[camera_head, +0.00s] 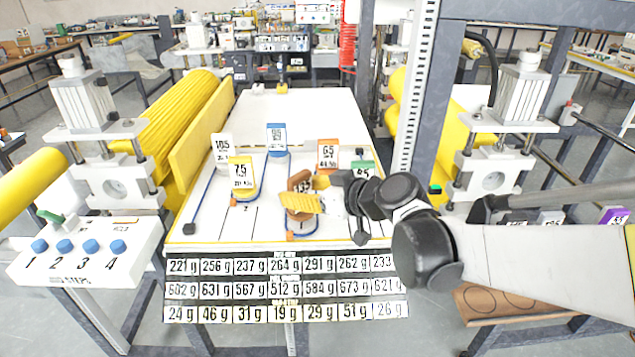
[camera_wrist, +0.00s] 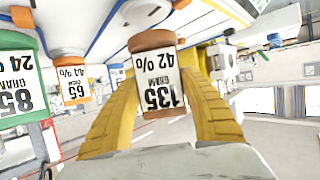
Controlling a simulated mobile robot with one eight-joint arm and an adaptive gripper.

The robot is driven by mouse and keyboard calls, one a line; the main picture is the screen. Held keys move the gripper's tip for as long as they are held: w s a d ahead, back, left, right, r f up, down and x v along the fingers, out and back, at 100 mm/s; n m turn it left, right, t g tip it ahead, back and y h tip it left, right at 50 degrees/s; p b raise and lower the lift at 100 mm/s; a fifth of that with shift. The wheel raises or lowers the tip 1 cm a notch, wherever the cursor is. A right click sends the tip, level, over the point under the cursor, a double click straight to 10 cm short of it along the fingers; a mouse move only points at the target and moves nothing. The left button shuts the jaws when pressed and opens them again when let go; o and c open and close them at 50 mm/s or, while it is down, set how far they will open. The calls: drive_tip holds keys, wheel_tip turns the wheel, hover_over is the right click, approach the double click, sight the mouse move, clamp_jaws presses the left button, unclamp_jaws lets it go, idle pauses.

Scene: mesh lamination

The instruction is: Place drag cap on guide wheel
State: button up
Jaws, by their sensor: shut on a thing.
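My gripper (camera_head: 306,192) has yellow ribbed fingers and is over the white board. It is shut on a brown-ended piece (camera_head: 298,180) with a white label. In the wrist view the piece (camera_wrist: 150,40) sits between both fingers, and its upside-down label reads 135 and 42 %. In the head view the fingers cover part of it, and I cannot tell whether it touches the board. I cannot pick out with certainty which thing is the drag cap or the guide wheel.
The white board (camera_head: 215,241) holds other labelled pieces: white (camera_head: 222,150), yellow (camera_head: 241,178), blue (camera_head: 276,138), orange (camera_head: 328,155) and green (camera_head: 362,168). Cords lie among them. A grey post (camera_head: 447,100) rises at right. Yellow rollers (camera_head: 180,115) flank the board.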

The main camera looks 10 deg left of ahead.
drive_tip(key=shift+f+b, duration=0.35)
drive_tip(key=shift+f, duration=0.9)
drive_tip(key=shift+f, duration=0.2)
drive_tip(key=o, duration=1.4)
drive_tip(key=shift+c, duration=0.2)
drive_tip(key=shift+r, duration=0.15)
